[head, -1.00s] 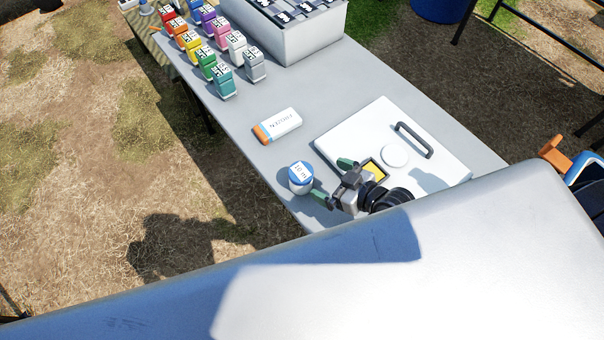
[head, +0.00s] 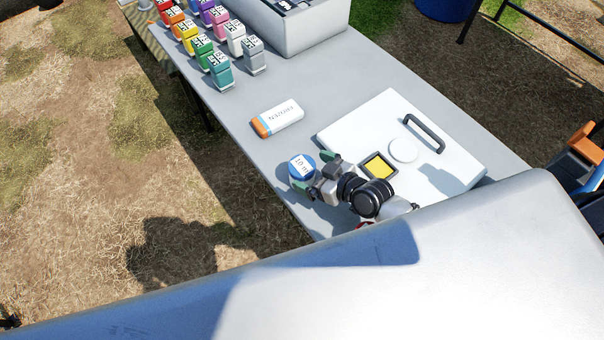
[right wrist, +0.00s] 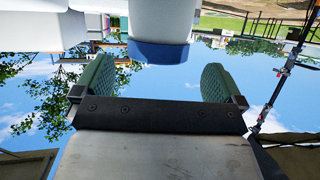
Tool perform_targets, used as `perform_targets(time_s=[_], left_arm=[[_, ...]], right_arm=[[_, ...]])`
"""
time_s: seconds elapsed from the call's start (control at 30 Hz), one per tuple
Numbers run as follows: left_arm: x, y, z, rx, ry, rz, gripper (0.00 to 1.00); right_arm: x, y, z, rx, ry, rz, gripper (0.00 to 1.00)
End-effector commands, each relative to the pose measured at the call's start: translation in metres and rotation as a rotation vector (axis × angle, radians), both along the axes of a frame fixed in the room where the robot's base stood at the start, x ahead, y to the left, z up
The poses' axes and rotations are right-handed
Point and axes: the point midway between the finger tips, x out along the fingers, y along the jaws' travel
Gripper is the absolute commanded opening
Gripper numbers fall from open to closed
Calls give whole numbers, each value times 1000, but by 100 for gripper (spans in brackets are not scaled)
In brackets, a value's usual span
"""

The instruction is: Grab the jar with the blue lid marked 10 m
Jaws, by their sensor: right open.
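The jar with the blue lid marked 10 m (head: 301,167) stands on the grey table near its left edge. My right gripper (head: 317,173) is open, with its green-padded fingers at the jar's near side, one towards each side of it. In the right wrist view, which is upside down, the jar's blue lid (right wrist: 158,52) and pale body show at the top, centred across the gap between the two open fingers (right wrist: 156,82). I cannot tell whether the fingers touch the jar. My left gripper is not in view.
A white and orange packet (head: 277,118) lies beyond the jar. To the right is a white board (head: 450,165) with a black handle and a yellow square. Several coloured bottles (head: 219,72) and a white box (head: 305,40) stand at the far end of the table (head: 350,85).

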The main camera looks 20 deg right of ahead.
Motion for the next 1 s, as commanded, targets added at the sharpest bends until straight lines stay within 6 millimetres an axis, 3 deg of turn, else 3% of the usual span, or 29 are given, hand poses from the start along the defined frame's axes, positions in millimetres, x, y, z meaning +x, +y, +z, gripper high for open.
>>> perform_targets(time_s=[0.23,0.57,0.9,1.0], left_arm=[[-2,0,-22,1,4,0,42],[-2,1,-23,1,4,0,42],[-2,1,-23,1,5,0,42],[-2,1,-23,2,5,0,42]], right_arm=[[30,17,-17,4,-2,-2,100],[37,21,-18,1,0,0,100],[36,21,-19,1,1,0,49],[37,21,-18,2,-2,-1,39]])
